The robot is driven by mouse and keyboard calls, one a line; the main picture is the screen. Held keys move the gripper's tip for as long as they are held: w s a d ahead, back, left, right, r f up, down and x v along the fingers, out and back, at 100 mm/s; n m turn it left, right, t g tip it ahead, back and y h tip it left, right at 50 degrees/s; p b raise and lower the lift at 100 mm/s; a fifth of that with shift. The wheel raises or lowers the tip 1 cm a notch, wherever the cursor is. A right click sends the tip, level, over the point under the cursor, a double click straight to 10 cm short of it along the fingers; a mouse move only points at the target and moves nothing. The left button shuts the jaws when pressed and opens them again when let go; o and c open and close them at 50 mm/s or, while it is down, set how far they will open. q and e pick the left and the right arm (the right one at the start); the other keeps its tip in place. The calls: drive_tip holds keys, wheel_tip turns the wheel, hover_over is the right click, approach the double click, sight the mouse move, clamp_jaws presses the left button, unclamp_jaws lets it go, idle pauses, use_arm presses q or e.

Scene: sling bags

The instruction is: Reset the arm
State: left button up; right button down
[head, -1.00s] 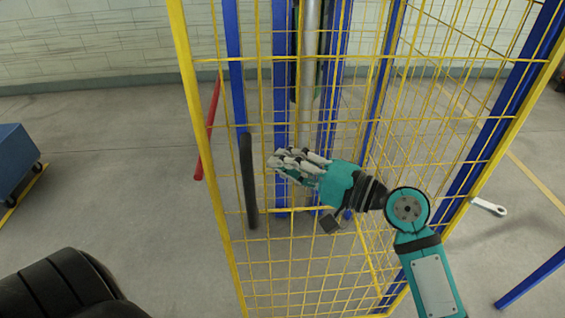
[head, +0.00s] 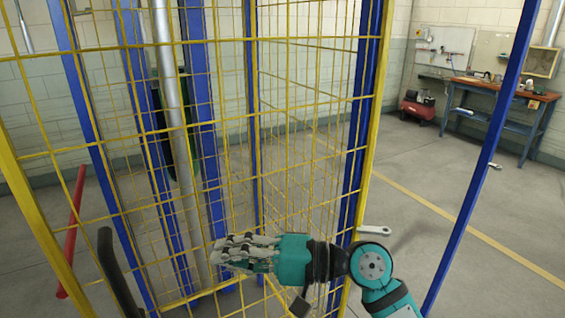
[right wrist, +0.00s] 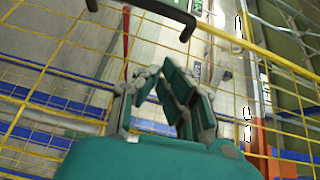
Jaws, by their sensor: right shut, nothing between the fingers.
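My right gripper (head: 232,253), teal with grey fingers, is in the lower middle of the head view, its fingers pointing left. It is in front of the yellow mesh cage (head: 290,95). In the right wrist view its fingers (right wrist: 160,85) are together with nothing between them. The black door handle (head: 118,270) is to the left of the fingers, apart from them. The handle also shows at the top of the right wrist view (right wrist: 160,8). My left gripper is not in view.
A red bar (head: 72,230) leans at the left, and blue posts (head: 475,185) stand around the cage. A wrench (head: 375,231) appears just right of the cage. A workbench (head: 495,88) and a red compressor (head: 418,108) stand at the back right. Open floor lies on the right.

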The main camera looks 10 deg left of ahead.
drive_tip(key=s+d+f+t+h, duration=0.2)
drive_tip(key=d+f+t+h, duration=0.15)
drive_tip(key=d+f, duration=0.6)
drive_tip(key=s+d+f+t+h, duration=0.2)
drive_tip(key=d+f+h, duration=0.3)
drive_tip(key=f, duration=0.9)
drive_tip(key=s+d+f+n+g+h, duration=0.1)
drive_tip(key=s+d+f+h, duration=0.35)
drive_tip(key=s+d, duration=0.4)
drive_tip(key=s+d+f+h, duration=0.4)
drive_tip(key=s+d+h, duration=0.1)
drive_tip(key=d, duration=0.7)
wheel_tip(320, 180, down, 28)
drive_tip(key=s+g, duration=0.2)
drive_tip(key=s+d+f, duration=0.2)
drive_tip(key=s+f, duration=1.2)
drive_tip(key=s, duration=0.2)
drive_tip(key=shift+d+f+n+g, duration=0.25)
drive_tip(key=shift+f+n+g, duration=0.05)
drive_tip(key=shift+g, duration=0.15)
